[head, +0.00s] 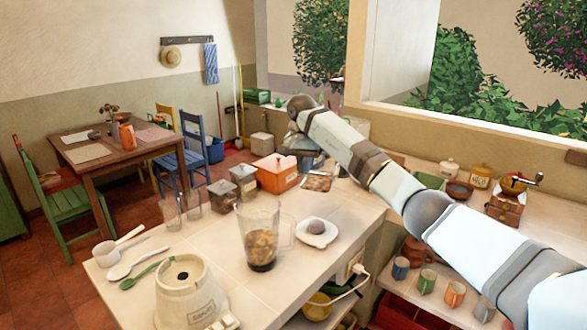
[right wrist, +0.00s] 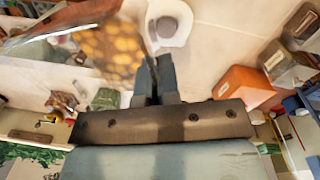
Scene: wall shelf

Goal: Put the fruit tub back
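The fruit tub (head: 318,182) is a clear tub with brown-orange pieces inside, just under the end of my right arm at the far part of the counter. In the right wrist view the tub (right wrist: 100,45) is large, close and tilted, with yellow-orange pieces showing through its clear wall. My right gripper (right wrist: 153,65) has its fingers close together at the tub's edge and looks shut on it; the exact contact is partly hidden. In the head view my wrist hides the fingers. My left gripper is not in view.
An orange-red box (head: 276,172) and two dark-filled containers (head: 243,182) stand left of the tub. A blender jug (head: 262,240), a blender base (head: 188,292) and a white saucer (head: 316,240) with a round item stand nearer. Jars (head: 480,177) and a grinder (head: 506,203) stand right.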

